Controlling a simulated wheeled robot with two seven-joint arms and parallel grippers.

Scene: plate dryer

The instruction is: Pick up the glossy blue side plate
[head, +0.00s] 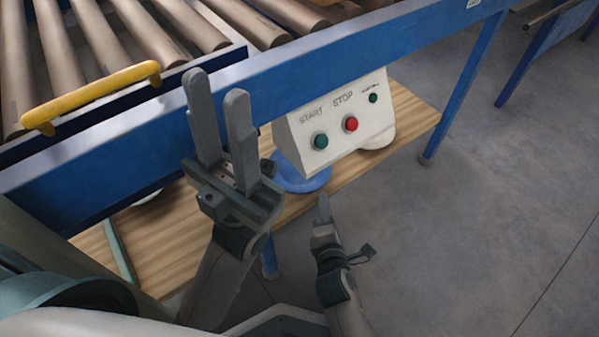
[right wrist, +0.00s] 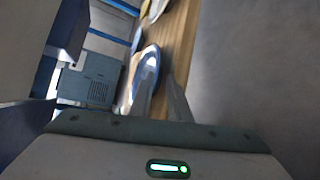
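The glossy blue side plate (head: 312,184) lies on the wooden shelf under the control box, partly hidden by the box and my left gripper. It also shows in the right wrist view (right wrist: 151,60), just beyond the fingers. My right gripper (head: 323,203) is low, close to the plate's near edge. In the right wrist view its fingers (right wrist: 160,90) are apart, with one overlapping the plate in the picture; contact cannot be told. My left gripper (head: 216,92) is raised in front of the blue conveyor frame, its fingers apart and empty.
The white control box (head: 335,128) with START and STOP buttons overhangs the wooden shelf (head: 410,115). A white rounded thing (head: 380,137) sits at its right. The blue conveyor beam (head: 340,50) and yellow handle (head: 95,95) lie above.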

